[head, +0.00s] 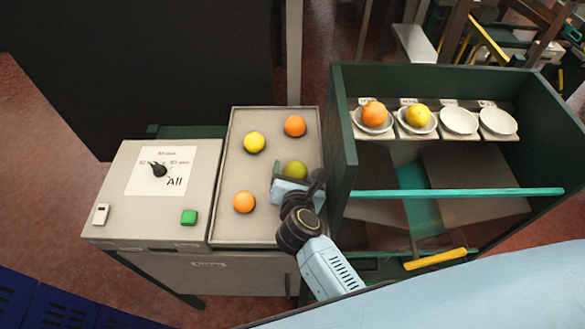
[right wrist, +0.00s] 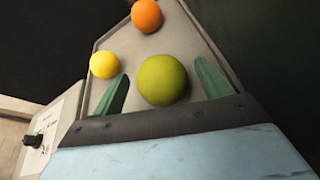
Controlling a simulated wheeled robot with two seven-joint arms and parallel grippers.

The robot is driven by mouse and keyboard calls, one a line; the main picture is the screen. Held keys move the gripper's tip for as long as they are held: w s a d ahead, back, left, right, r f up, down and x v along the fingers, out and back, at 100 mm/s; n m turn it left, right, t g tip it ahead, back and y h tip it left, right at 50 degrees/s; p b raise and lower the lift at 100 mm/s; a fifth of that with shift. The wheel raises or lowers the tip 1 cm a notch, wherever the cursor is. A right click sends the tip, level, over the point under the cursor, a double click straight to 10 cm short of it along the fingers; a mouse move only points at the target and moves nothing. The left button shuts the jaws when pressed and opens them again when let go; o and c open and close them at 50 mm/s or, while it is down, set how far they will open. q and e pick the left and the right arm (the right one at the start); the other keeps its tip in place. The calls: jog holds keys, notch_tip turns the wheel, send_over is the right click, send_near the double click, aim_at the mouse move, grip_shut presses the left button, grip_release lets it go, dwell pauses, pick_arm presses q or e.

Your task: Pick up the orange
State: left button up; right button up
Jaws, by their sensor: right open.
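Several fruits lie on the grey tray (head: 270,230). An orange one (head: 295,126) is at the back right, a yellow one (head: 254,142) at the back left, an orange one (head: 244,202) at the front left, and a green one (head: 295,171) at the right. My right gripper (head: 288,178) is over the tray at the green fruit. In the right wrist view, the green fruit (right wrist: 162,80) sits between the two open green fingers, with the yellow fruit (right wrist: 104,64) and back orange (right wrist: 146,15) beyond. Contact with the fingers cannot be told. My left gripper is out of view.
A dark green cabinet (head: 343,160) stands right of the tray. Its shelf has several white dishes (head: 459,121); one holds an orange fruit (head: 374,114), another a yellow one (head: 418,116). A control box (head: 130,215) with a dial and green button (head: 189,217) adjoins the tray's left.

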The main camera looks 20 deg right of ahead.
jog(key=shift+s, duration=0.2)
jog(key=shift+s+r, duration=0.1)
jog(key=shift+c, duration=1.1)
jog(key=c, duration=0.9)
